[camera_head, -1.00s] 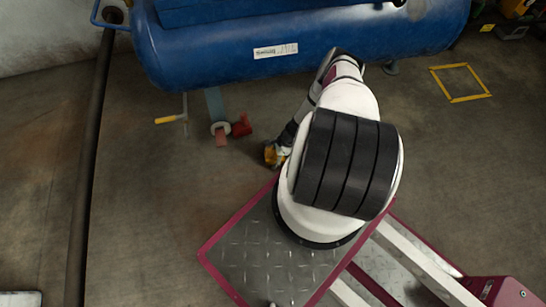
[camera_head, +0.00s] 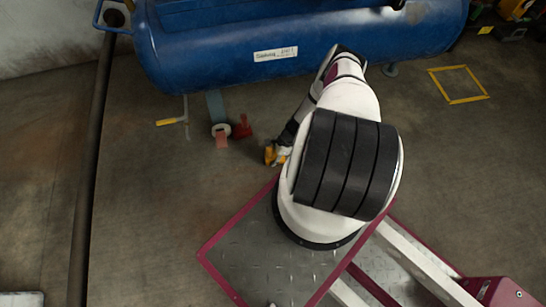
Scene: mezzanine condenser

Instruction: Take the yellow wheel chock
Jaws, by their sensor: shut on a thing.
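The yellow wheel chock (camera_head: 271,155) shows as a small yellow piece at the end of my arm, left of the arm and just beyond the upper corner of my base plate. My gripper (camera_head: 278,153) is shut on the chock. The fingers are small, dark and partly hidden by the arm, so the exact grip is hard to see. I cannot tell whether the chock touches the floor.
A blue tank (camera_head: 300,45) spans the back. A red object (camera_head: 241,127) and a pinkish-red one (camera_head: 221,138) are on the floor left of the gripper. A yellow-handled valve (camera_head: 170,121) is further left. A dark pipe (camera_head: 92,170) runs down the left. A yellow floor square (camera_head: 458,84) is at right.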

